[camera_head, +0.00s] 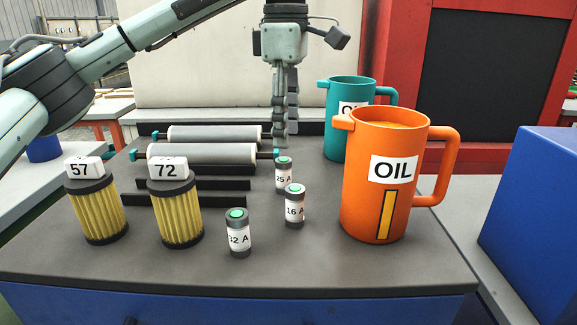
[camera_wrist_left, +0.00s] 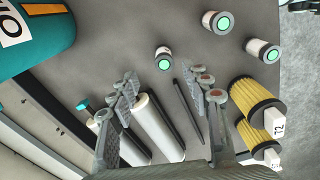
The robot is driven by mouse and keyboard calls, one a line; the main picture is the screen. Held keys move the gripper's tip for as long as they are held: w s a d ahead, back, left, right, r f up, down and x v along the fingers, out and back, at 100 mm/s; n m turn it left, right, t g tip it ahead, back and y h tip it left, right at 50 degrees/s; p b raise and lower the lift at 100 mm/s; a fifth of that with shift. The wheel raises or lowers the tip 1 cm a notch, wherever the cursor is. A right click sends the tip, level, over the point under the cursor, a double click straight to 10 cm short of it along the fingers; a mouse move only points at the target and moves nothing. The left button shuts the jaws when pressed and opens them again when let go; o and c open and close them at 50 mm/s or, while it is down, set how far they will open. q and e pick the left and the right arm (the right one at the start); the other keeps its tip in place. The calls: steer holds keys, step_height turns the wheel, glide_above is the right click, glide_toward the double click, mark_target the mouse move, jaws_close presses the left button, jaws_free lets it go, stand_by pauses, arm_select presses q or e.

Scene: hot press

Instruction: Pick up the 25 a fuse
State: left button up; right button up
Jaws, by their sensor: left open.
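The 25 A fuse (camera_head: 283,176), a small dark cylinder with a white label and green top, stands upright on the grey table in the head view, behind the 16 A fuse (camera_head: 295,207). The 32 A fuse (camera_head: 238,234) stands nearer the front. My left gripper (camera_head: 280,140) points down just behind and above the 25 A fuse, apart from it. In the left wrist view the gripper (camera_wrist_left: 165,86) has its fingers spread and empty, with the 25 A fuse (camera_wrist_left: 163,58) beyond the fingertips. My right gripper is not in view.
An orange oil jug (camera_head: 370,213) stands right of the fuses, with a teal jug (camera_head: 340,125) behind it. Two yellow filters marked 57 (camera_head: 98,215) and 72 (camera_head: 176,213) stand left. Rollers (camera_head: 202,153) lie behind them. The table's front strip is clear.

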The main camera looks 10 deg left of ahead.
mark_target(284, 160)
arm_select(q)
steer(key=f, duration=0.2)
steer(key=shift+s+a+f, duration=0.1)
steer(key=shift+s+f, duration=0.15)
steer(key=shift+f, duration=0.05)
step_height(284, 160, down, 4)
steer(key=shift+f, duration=0.25)
steer(key=shift+c, duration=0.4)
jaws_close()
steer(key=shift+r, duration=0.1)
